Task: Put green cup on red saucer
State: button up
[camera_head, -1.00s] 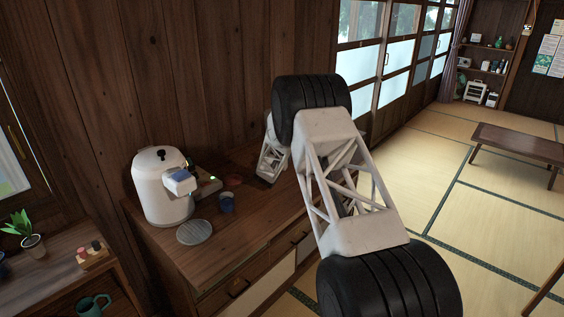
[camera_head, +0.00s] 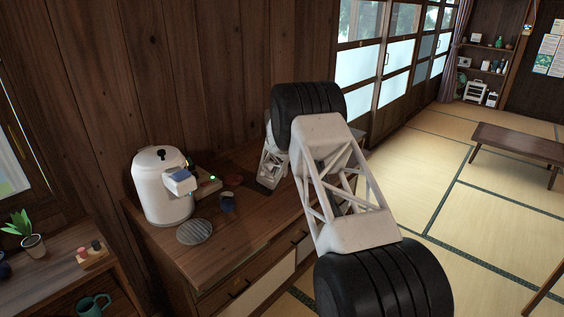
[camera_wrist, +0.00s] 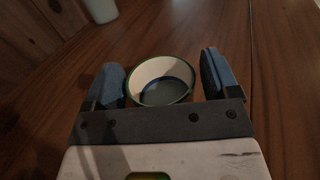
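In the wrist view, a round cup with a green rim and pale inside (camera_wrist: 150,75) stands on dark wood, seen from above. My gripper (camera_wrist: 160,63) is open, with one blue-grey finger on each side of the cup. The left finger looks very close to the rim; whether it touches I cannot tell. A small dark reddish disc, probably the red saucer (camera_head: 232,180), lies there in shadow.
A wooden wall stands behind. A teal mug (camera_head: 93,306) and a potted plant (camera_head: 33,240) are at lower left.

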jog(key=shift+r, duration=0.15)
jog(key=shift+s+a, duration=0.3)
jog(key=shift+s, duration=0.35)
jog(key=v, duration=1)
jog(key=shift+s+a, duration=0.1)
jog(key=shift+s, duration=0.15)
dwell(0.5)
